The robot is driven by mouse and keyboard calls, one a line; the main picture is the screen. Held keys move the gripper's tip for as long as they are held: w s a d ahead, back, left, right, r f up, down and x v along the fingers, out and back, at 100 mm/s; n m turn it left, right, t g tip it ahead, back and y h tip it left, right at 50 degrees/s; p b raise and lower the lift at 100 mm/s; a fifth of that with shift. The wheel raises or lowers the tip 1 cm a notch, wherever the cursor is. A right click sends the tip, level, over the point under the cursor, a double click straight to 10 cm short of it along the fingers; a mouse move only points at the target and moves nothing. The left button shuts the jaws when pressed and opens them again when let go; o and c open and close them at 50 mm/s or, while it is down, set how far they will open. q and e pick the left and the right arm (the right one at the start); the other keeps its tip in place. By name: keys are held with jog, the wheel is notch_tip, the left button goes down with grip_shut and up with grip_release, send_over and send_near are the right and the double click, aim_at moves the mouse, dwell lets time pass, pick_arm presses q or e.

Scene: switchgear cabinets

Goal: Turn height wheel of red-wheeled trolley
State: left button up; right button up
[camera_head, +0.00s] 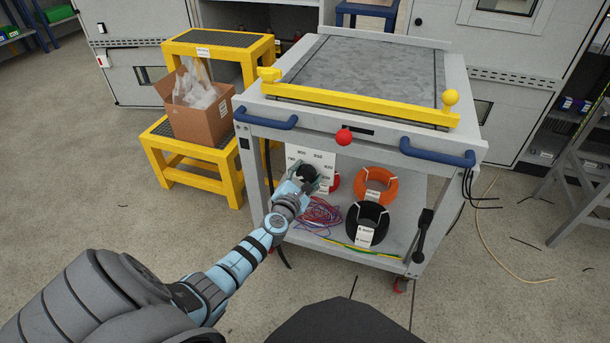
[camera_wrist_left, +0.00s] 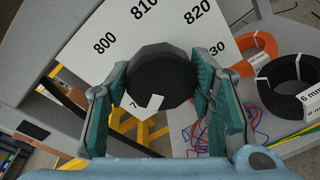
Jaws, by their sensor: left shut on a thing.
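The trolley (camera_head: 468,146) is a grey cart with blue handles, and a red caster (camera_head: 400,286) shows at its foot. A white scale plate (camera_head: 324,158) hangs on its front; its numbers, such as 800, 810 and 820, also show in the left wrist view (camera_wrist_left: 110,40). The black faceted height wheel (camera_wrist_left: 160,75) with a white pointer tab sits in front of the plate. The pointer hangs toward the lower edge of the view. My left gripper (camera_head: 304,181) is shut on the wheel, one finger on each side. My right gripper is not in view.
The trolley's shelf holds an orange cable coil (camera_head: 375,187), a black coil (camera_head: 367,222) and loose red and blue wires (camera_head: 318,214). A red knob (camera_head: 344,137) is above the scale. Yellow steps (camera_head: 218,43) with a cardboard box (camera_head: 196,119) stand left.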

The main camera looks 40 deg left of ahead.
pick_arm(q)
jog(key=o, duration=1.1)
jog(key=shift+o, duration=0.3)
jog(key=shift+s, duration=0.1)
jog(key=v, duration=1.2)
